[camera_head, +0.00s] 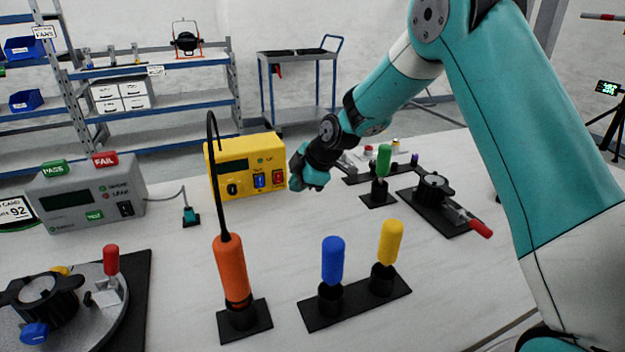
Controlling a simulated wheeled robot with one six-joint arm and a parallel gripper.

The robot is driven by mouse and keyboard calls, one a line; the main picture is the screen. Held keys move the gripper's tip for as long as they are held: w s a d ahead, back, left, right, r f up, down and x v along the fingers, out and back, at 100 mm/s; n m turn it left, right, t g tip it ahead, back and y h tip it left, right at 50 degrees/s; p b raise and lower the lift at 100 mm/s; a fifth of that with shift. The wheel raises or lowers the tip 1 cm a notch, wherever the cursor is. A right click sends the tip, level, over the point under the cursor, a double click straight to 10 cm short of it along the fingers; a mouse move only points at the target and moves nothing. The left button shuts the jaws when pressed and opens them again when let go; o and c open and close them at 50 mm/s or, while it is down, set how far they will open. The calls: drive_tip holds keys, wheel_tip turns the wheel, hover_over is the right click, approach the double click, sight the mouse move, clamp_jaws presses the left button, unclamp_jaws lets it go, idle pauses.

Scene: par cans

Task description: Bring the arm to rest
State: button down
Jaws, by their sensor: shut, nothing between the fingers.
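My gripper (309,180) hangs in the air above the middle of the white table (185,290), in front of the right side of the yellow box. It is shut and holds nothing. My teal arm comes in from the right, rises to an elbow at the top of the picture and slopes down left to the gripper. The gripper appears clear of everything on the table.
An orange tool (232,275) with a black cable stands in front. Blue (333,262) and yellow (390,243) handles stand in one black base. A green handle (383,162), yellow box (226,172), grey tester (90,193) and clamp fixture (440,200) surround the middle.

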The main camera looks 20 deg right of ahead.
drive_tip(key=s+a+r+m+g+p, duration=0.1)
drive_tip(key=s+a+r+m+p, duration=0.15)
drive_tip(key=s+r, duration=0.6)
drive_tip(key=s+a+r+m+g+p, duration=0.1)
drive_tip(key=s+a+r+m+p, duration=0.15)
drive_tip(key=s+r, duration=0.6)
drive_tip(key=s+r+m+g+p, duration=0.1)
drive_tip(key=s+r+m+p, duration=0.1)
drive_tip(key=s, duration=0.8)
drive_tip(key=s+a+r+m+g+p, duration=0.1)
drive_tip(key=s+r+p, duration=0.3)
drive_tip(key=s, duration=0.7)
drive_tip(key=shift+r+m+g, duration=0.6)
drive_tip(key=shift+m, duration=0.3)
